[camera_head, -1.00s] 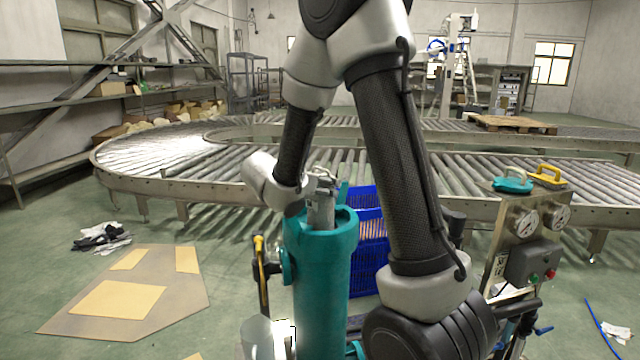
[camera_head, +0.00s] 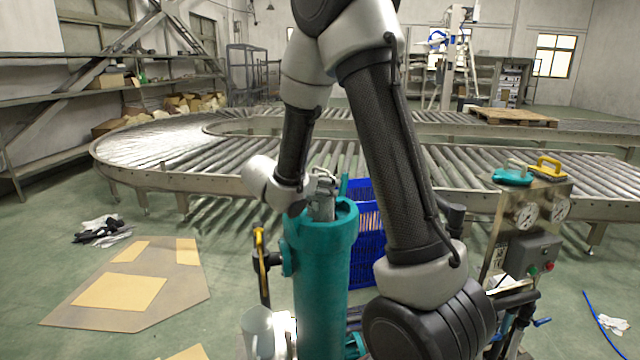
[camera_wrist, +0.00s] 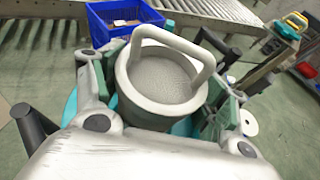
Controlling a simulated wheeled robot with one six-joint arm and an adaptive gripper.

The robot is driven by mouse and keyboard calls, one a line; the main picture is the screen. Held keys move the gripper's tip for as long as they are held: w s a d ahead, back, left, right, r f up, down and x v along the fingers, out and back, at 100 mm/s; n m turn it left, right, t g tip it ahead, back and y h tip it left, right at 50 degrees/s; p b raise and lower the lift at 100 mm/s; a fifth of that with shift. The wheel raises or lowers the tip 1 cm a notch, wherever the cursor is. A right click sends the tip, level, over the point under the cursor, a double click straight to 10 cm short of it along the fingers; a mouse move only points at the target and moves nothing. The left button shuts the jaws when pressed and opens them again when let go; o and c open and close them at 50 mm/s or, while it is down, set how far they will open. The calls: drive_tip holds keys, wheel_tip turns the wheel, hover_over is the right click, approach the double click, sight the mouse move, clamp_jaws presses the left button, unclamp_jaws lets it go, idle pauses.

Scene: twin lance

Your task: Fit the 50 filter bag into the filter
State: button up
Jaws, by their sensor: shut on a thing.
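The filter is an upright teal cylinder (camera_head: 320,275) standing in front of me in the head view. My gripper (camera_head: 324,190) is at its open top, pointing down. In the wrist view my gripper (camera_wrist: 160,95) is shut on the filter bag (camera_wrist: 168,72), which has a pale round ring, a raised loop handle and a grey mesh inside. Teal parts of the filter show around and below the ring. The bag's lower part is hidden, and I cannot tell how deep it sits. No number on the bag is readable.
A blue crate (camera_head: 368,225) stands behind the filter. A panel with gauges (camera_head: 525,215) and teal and yellow handled items (camera_head: 545,168) is at the right. A roller conveyor (camera_head: 240,165) spans the back. Cardboard (camera_head: 130,290) lies on the floor at left.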

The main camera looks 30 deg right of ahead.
drive_tip(key=shift+f, duration=0.3)
drive_tip(key=o, duration=1.5)
drive_tip(key=shift+c, duration=0.2)
drive_tip(key=v, duration=1.2)
drive_tip(key=shift+f, duration=0.1)
